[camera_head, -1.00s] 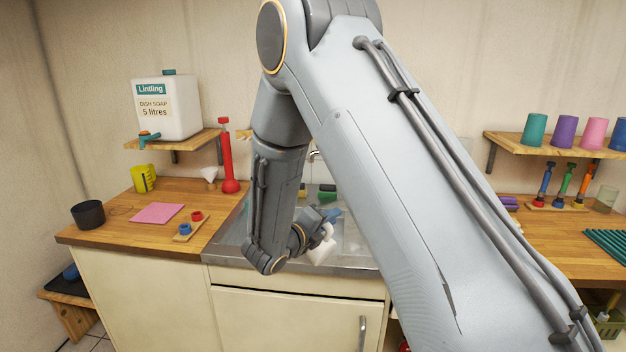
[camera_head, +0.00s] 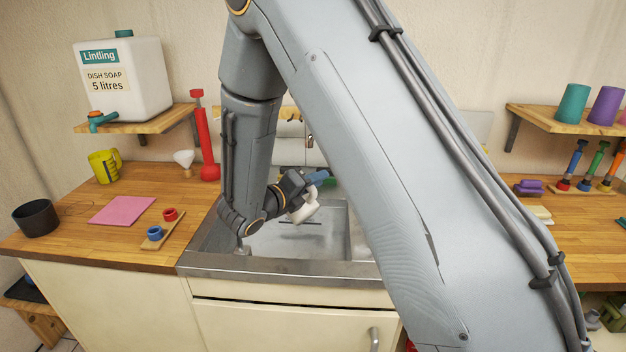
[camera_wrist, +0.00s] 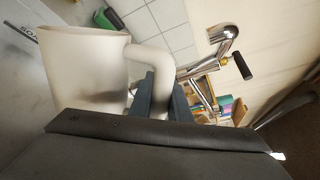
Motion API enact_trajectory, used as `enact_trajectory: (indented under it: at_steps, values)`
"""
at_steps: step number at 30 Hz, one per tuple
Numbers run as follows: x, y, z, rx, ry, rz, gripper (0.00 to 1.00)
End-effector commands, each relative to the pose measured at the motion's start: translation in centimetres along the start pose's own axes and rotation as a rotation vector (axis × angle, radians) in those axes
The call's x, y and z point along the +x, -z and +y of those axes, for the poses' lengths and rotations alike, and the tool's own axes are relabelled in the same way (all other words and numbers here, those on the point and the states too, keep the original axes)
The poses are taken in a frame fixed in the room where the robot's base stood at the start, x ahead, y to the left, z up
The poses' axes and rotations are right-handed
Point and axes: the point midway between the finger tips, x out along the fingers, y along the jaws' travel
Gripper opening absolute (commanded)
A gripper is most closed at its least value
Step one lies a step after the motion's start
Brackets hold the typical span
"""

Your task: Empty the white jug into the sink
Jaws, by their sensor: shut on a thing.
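The white jug (camera_head: 304,210) hangs over the steel sink (camera_head: 275,268) in the head view, tilted and clear of the basin floor. It also shows large at the left of the wrist view (camera_wrist: 85,80), with its handle (camera_wrist: 150,60) towards my fingers. My gripper (camera_head: 311,186) is shut on that handle; its dark fingers also show in the wrist view (camera_wrist: 160,92). The jug's inside is hidden, and I see no liquid stream. The tap (camera_head: 309,140) stands behind the sink, and its chrome spout (camera_wrist: 222,40) shows right of the jug in the wrist view.
My arm hides the sink's right part. On the left counter are a pink cloth (camera_head: 122,210), black pot (camera_head: 36,218), yellow jug (camera_head: 104,166), funnel (camera_head: 184,159) and red pump (camera_head: 206,140). A soap canister (camera_head: 124,78) stands on the left shelf.

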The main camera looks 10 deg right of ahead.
Motion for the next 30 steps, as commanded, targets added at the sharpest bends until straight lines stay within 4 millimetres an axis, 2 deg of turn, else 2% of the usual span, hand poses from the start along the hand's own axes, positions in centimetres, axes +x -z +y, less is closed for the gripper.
enact_trajectory:
  at_steps: [5, 14, 30]
  values:
    - [-0.8, 0.8, 0.0, 0.093, 0.031, 0.034, 0.00]
    - [-0.7, 0.8, 0.1, 0.103, 0.026, 0.024, 0.00]
    - [-1.2, 2.2, 0.3, 0.319, 0.044, -0.003, 0.00]
